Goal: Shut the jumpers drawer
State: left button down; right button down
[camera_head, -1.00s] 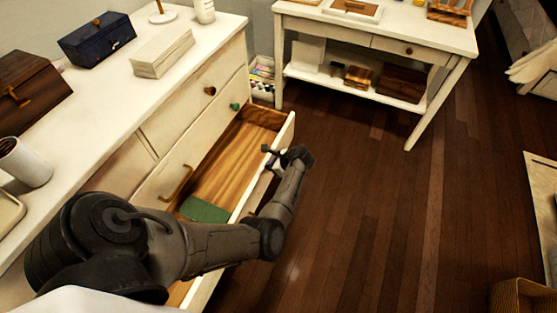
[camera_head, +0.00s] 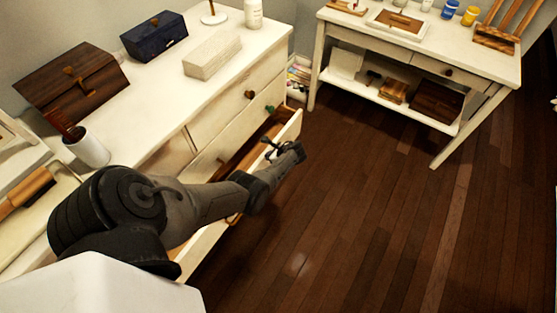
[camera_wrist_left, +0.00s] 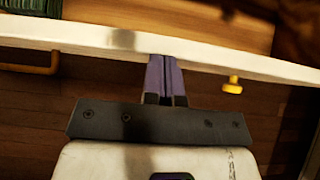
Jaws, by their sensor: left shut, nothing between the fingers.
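The open drawer (camera_head: 292,127) sticks out of the white dresser, and a narrow strip of its wooden inside shows. I see no label, so I cannot tell that it is the jumpers drawer. My left gripper (camera_head: 271,150) is shut and empty at the drawer's front. In the left wrist view its purple fingers (camera_wrist_left: 163,76) point at the white front rim (camera_wrist_left: 100,42), seemingly against it. A brass handle (camera_wrist_left: 32,68) and a yellow knob (camera_wrist_left: 232,86) flank them. Green cloth (camera_wrist_left: 30,6) lies inside. My arm hides much of the drawer in the head view. My right gripper is not in view.
The dresser top (camera_head: 160,105) holds a brown box (camera_head: 72,82), a blue box (camera_head: 154,38), a pale box (camera_head: 212,55) and a white cup (camera_head: 88,150). A white side table (camera_head: 460,52) stands at the back right. The wooden floor (camera_head: 345,200) in front is clear.

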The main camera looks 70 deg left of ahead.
pick_arm(q)
jog(key=s+a, duration=0.4)
jog(key=a, duration=0.2)
jog(key=shift+f, duration=0.2)
jog(key=shift+d, duration=0.1)
